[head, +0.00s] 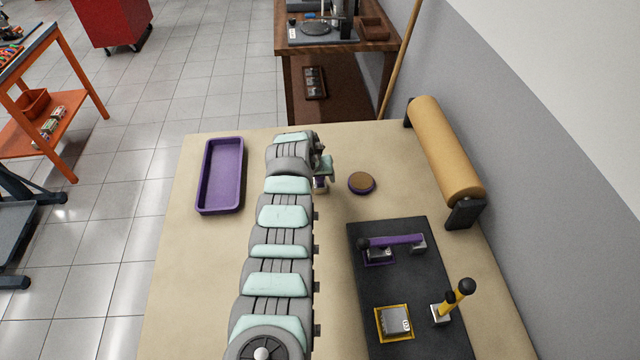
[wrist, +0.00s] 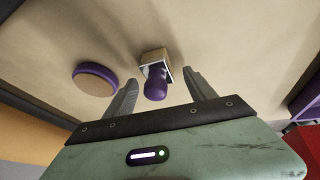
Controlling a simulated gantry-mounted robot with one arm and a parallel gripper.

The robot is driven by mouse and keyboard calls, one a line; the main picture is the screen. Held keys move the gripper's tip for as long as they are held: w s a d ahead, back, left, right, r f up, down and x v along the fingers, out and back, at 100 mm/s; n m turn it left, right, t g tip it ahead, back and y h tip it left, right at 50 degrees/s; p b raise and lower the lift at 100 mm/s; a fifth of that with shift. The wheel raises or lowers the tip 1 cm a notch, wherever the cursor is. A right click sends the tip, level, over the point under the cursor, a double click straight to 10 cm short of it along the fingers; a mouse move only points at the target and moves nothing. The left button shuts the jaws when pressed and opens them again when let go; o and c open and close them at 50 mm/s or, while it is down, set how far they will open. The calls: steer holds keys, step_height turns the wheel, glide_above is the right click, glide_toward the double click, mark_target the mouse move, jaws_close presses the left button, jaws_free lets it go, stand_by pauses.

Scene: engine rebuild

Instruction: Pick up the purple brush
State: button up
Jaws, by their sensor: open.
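The purple brush shows in the wrist view with a rounded purple handle (wrist: 156,84), a pale metal collar and a tan block end. The handle points towards the wrist camera, and the tan end is towards the tabletop. My gripper (wrist: 161,78) is open, with one finger on each side of the brush and a visible gap to each. In the head view my gripper (head: 322,172) is low over the table, right of the end of my arm. Only a small purple bit shows under it there, so the brush is mostly hidden.
A round purple-rimmed disc with a brown top (head: 361,183) lies just right of my gripper. A purple tray (head: 205,178) lies to the left. A black mat (head: 403,278) with purple and yellow tools lies nearer. A tan roll (head: 445,148) stands along the wall side.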

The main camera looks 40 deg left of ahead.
jaws_close()
stand_by(0.6)
